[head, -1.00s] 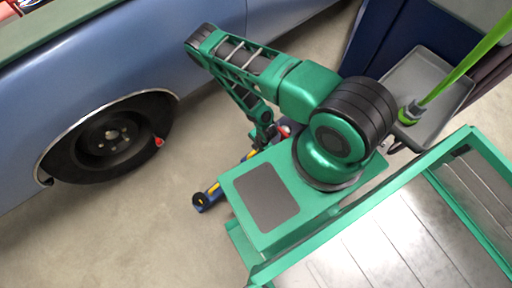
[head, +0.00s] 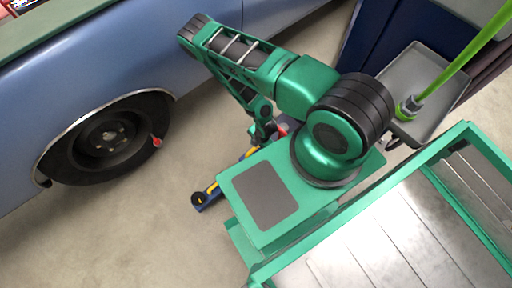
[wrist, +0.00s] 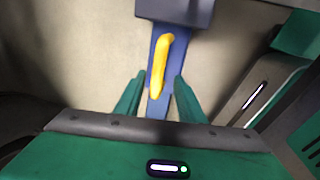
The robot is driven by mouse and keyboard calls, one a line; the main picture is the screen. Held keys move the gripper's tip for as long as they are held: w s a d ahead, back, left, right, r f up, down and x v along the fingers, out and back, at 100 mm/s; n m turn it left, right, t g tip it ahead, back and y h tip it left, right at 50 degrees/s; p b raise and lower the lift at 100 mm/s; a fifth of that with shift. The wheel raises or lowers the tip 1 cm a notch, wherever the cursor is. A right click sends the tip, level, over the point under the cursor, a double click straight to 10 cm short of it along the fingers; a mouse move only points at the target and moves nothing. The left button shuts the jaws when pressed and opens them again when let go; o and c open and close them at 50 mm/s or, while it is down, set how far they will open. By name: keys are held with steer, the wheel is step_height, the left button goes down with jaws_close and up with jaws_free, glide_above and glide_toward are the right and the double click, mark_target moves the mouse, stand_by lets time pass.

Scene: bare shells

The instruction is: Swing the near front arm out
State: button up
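A blue lift arm (head: 212,195) lies low over the floor beside the car, with a dark round pad at its near left end. In the wrist view the blue arm (wrist: 155,108) runs up the middle and carries a yellow handle (wrist: 160,62). My gripper (wrist: 159,76) is open, with one green finger on each side of the handle's lower part and gaps on both sides. I cannot tell whether the handle is between the fingertips or beyond them. In the head view my own arm hides most of the blue arm, and the fingertips are not clear.
A blue car (head: 120,60) with a dark wheel (head: 108,136) stands at the left. A grey tray (head: 428,82) and a green pole (head: 465,55) are at the upper right, by a dark blue cabinet (head: 372,45). Bare floor (head: 150,240) is open at the lower left.

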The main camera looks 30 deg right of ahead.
step_height(320, 180, up, 8)
steer(key=s, duration=0.1)
steer(key=shift+s+d+f, duration=0.15)
steer(key=shift+s+f, duration=0.1)
stand_by(0.4)
